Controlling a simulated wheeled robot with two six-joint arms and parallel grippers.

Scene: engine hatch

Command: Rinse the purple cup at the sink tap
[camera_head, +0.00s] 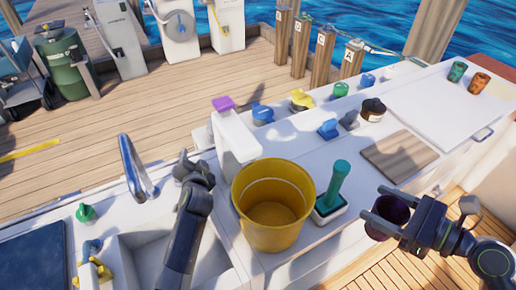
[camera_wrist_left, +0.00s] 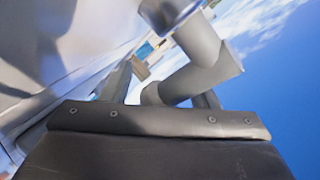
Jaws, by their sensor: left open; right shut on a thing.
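The purple cup (camera_head: 392,209) is dark and held between the fingers of my right gripper (camera_head: 376,207), at the right, in front of the counter. Its inside is not clearly visible. The sink tap (camera_head: 134,168) is a shiny grey arch behind the sink basin (camera_head: 140,250) at the left. In the left wrist view a thick grey bent pipe (camera_wrist_left: 200,65) shows just beyond the open fingers. I cannot tell whether they touch it. No running water is visible.
A yellow bucket (camera_head: 272,205) and a green-handled brush (camera_head: 333,190) stand on the counter between my grippers. A white upright block (camera_head: 235,138) with a purple top is behind the bucket. A brown board (camera_head: 400,157) and several small coloured items lie further back.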

